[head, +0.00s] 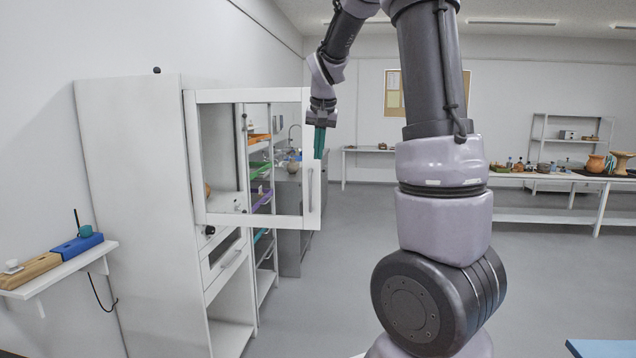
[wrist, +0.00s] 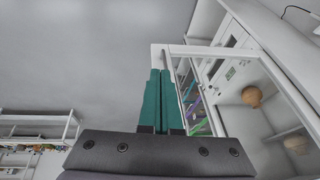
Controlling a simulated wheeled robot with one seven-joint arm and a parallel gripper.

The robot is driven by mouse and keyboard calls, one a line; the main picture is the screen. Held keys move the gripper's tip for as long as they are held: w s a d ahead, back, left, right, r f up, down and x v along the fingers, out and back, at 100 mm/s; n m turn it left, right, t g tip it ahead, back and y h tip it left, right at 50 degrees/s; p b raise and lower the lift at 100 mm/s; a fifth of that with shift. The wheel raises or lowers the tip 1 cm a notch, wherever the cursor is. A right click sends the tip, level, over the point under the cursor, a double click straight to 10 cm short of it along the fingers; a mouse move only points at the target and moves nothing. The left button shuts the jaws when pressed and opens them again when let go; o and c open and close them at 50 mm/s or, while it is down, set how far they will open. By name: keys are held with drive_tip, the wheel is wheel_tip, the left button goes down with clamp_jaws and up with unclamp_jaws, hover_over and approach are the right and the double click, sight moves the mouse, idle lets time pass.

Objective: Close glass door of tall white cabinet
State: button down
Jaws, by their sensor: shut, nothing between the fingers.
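The tall white cabinet (head: 140,200) stands at the left in the head view. Its white-framed glass door (head: 250,220) stands open, swung out toward the right, with a vertical handle (head: 311,190) near its free edge. The door frame (wrist: 275,72) also crosses the right half of the wrist view. My gripper (head: 319,142) has teal fingers and is shut and empty. It is at the free edge of the door, just above the handle in the head view. I cannot tell whether the fingers touch the door. In the wrist view the shut fingers (wrist: 161,100) lie beside the frame.
Inside the cabinet is a round tan pot (wrist: 252,97). Below the door opening is a drawer (head: 225,262). A small wall shelf (head: 60,268) is at the left. A rack with coloured trays (head: 262,195) stands behind the door. The grey floor (head: 340,250) to the right is clear.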

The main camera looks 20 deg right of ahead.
sight(319, 181)
drive_tip(key=shift+h, duration=0.7)
drive_tip(key=w+d+f, duration=0.1)
drive_tip(key=w+f, duration=0.2)
drive_tip(key=f, duration=0.1)
drive_tip(key=w+d+f, duration=0.2)
drive_tip(key=w+f, duration=0.2)
drive_tip(key=w+d+f, duration=0.1)
drive_tip(key=w+f, duration=0.3)
drive_tip(key=shift+w+d+f, duration=0.1)
drive_tip(key=shift+w+d, duration=0.3)
drive_tip(key=shift+w, duration=0.2)
